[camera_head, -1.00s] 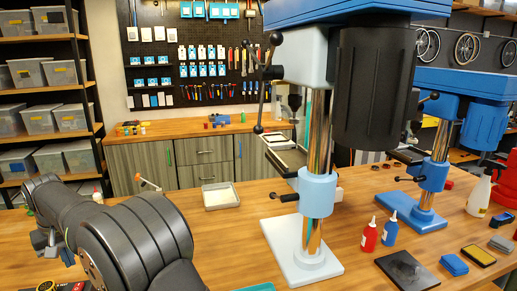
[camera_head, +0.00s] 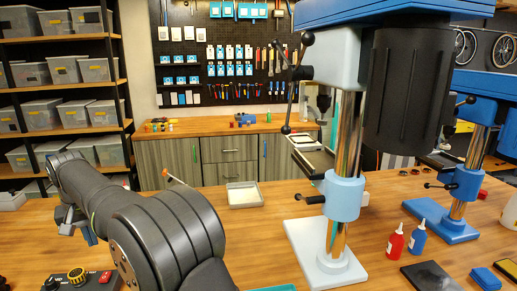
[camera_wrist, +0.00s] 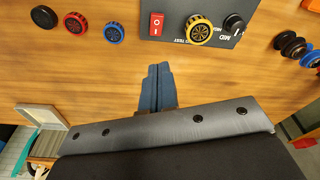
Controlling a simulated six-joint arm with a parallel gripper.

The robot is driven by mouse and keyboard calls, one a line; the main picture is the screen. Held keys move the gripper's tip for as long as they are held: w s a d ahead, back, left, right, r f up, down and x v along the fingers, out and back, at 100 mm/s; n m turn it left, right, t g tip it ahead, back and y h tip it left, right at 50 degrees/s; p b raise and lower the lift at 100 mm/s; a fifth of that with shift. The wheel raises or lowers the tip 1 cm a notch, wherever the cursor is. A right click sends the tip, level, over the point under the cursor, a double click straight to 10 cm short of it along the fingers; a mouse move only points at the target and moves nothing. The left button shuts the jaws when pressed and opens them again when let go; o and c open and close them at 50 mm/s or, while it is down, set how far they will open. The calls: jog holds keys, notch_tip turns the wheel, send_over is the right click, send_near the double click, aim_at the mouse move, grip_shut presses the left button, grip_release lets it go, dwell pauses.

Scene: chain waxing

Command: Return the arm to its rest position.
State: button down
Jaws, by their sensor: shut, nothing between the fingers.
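My gripper shows in the wrist view (camera_wrist: 157,88) as two blue-grey fingers side by side, shut and empty. They point over the bare wooden table (camera_wrist: 110,70). In the head view my black arm reaches in at the lower left, and the gripper (camera_head: 80,230) hangs at its far end, partly hidden by the arm.
A control box (camera_wrist: 208,22) with a red switch and yellow knob lies beyond the fingers. Black, red and blue knobs (camera_wrist: 75,22) lie to its left. Drill presses (camera_head: 342,195), red and blue bottles (camera_head: 395,240) and a shallow tray (camera_head: 244,196) stand on the table.

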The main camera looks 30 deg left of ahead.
notch_tip(320, 180, up, 6)
jog(key=s+d+m, duration=0.2)
jog(key=m, duration=0.2)
jog(key=shift+s+d+t, duration=0.15)
jog(key=shift+s+t, duration=0.05)
jog(key=shift+t, duration=0.1)
jog(key=c, duration=2.1)
grip_release()
